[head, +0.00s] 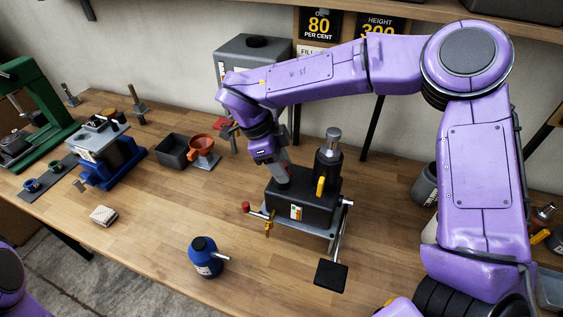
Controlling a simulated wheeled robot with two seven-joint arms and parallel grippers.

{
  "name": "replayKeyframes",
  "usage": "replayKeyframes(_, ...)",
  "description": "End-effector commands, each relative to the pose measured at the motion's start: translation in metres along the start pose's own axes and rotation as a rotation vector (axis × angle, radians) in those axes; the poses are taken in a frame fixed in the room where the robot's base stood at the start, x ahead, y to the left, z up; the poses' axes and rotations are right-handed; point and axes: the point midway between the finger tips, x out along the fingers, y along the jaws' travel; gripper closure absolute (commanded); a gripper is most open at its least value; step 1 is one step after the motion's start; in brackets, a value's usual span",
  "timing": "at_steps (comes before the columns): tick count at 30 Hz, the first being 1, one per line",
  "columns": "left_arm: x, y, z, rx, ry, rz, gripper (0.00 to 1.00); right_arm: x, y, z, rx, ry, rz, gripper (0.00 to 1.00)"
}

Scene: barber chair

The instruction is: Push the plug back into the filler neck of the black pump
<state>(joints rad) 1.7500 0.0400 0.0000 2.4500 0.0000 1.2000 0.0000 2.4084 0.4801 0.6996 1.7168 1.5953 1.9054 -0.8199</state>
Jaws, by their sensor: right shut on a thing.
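The black pump (318,207) stands on a grey base plate in the middle of the workbench. It has a dark cylinder with a metal top, a yellow part on its front and a foot pedal (331,275) on a lever. My right gripper (283,176) reaches down over the left part of the pump's top, shut on the plug. The fingers mostly hide the plug and the filler neck; a small reddish patch shows at the fingertips. I cannot tell how deep the plug sits. My left gripper is out of view.
A blue oil can (203,262) stands in front, left of the pedal. An orange funnel (203,146) and a dark tray (172,152) are to the left. A grey tank (240,50) stands behind.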

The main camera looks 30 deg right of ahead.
Motion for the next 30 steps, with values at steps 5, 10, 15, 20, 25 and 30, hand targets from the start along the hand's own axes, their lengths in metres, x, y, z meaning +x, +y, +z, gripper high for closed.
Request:
replayKeyframes(5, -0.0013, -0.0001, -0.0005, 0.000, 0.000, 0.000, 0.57, 0.0000, 0.0001, 0.0000, 0.000, 0.000, 0.000, 0.86)
replayKeyframes(10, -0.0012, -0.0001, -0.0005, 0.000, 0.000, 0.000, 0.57, 0.0000, 0.0000, 0.0001, 0.000, -0.001, 0.000, 0.86)
replayKeyframes(15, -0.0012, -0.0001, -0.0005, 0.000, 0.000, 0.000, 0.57, -0.0001, 0.0000, 0.0000, 0.000, -0.001, -0.001, 0.28)
replayKeyframes(20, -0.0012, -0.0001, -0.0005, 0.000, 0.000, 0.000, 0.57, -0.0001, 0.0000, 0.0000, 0.000, -0.001, -0.001, 0.28)
replayKeyframes(25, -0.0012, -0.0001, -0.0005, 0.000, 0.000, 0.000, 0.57, -0.0001, 0.0000, 0.0000, 0.000, -0.001, -0.001, 0.02)
replayKeyframes(30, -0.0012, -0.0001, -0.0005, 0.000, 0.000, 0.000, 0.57, -0.0001, 0.0000, 0.0000, 0.000, -0.001, -0.001, 0.02)
